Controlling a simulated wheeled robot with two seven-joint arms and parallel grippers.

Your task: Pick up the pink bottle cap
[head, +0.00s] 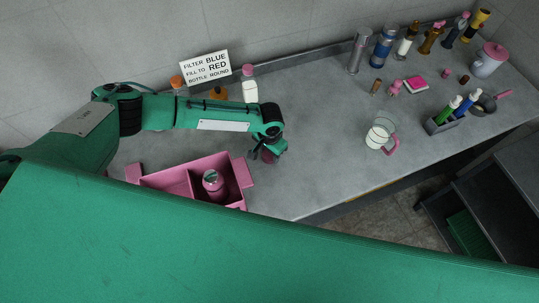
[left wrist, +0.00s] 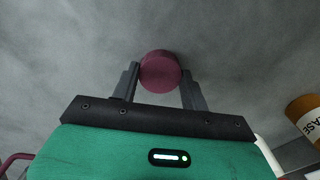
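The pink bottle cap (left wrist: 160,72) is a dull, dark pink round piece. In the left wrist view it fills the space between the fingertips of my left gripper (left wrist: 160,80), and its sides meet both fingers. In the head view the cap (head: 268,156) is small and partly covered by my left gripper (head: 266,152), low over the grey counter, right of the pink crate. I cannot tell whether the cap is clear of the counter. My right gripper is in neither view.
The pink divided crate (head: 247,173) holds a pink bottle (head: 212,184). Bottles and a sign (head: 206,66) stand behind my left arm. Several bottles line the back right. The counter between crate and pitcher is clear.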

